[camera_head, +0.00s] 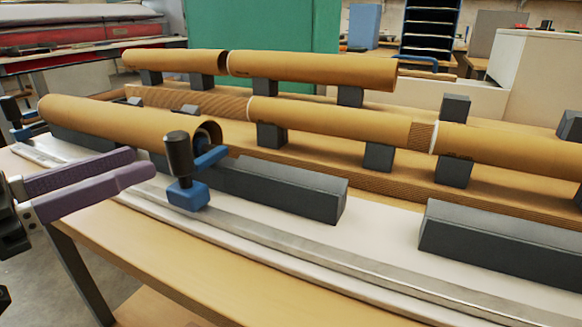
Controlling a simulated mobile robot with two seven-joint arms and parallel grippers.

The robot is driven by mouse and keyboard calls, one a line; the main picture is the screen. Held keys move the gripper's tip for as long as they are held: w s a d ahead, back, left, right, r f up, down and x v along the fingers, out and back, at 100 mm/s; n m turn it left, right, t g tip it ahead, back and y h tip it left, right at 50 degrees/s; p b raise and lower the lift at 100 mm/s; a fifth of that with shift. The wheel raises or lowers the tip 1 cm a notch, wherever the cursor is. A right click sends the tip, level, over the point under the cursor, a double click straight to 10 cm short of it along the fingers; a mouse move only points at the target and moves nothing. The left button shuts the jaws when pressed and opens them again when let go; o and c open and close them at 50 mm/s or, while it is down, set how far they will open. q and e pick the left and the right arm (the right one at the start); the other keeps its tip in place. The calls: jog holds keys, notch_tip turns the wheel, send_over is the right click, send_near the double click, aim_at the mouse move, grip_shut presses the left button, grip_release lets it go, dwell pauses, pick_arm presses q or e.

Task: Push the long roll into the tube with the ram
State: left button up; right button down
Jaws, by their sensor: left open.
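A brown cardboard cylinder (115,120) lies in a dark grey cradle at the front left. Its right end is open and shows a dark hollow. I cannot tell whether it is the roll or the tube. The ram, a blue block (188,196) with a dark upright handle (179,153), sits on the metal rail in front of that open end. A blue arm of the ram reaches up to the right, near the end. My left gripper (144,163), with purple fingers, is open and empty left of the ram, apart from it. My right gripper is out of view.
Several brown rolls (335,121) rest on dark grey blocks behind. Empty grey cradle bars (290,188) and (500,245) stand along the white bench top. The metal rail (330,262) is clear right of the ram. The wooden table edge (215,275) is bare.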

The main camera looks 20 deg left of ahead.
aim_at(189, 144)
pick_arm(q)
jog(key=shift+w+d, duration=0.15)
jog(key=shift+w, duration=0.3)
jog(key=b+x, duration=0.1)
jog(key=x, duration=0.8)
jog(key=shift+d+r+b, duration=0.1)
jog(key=shift+b, duration=0.2)
jog(key=shift+c, duration=0.3)
grip_shut()
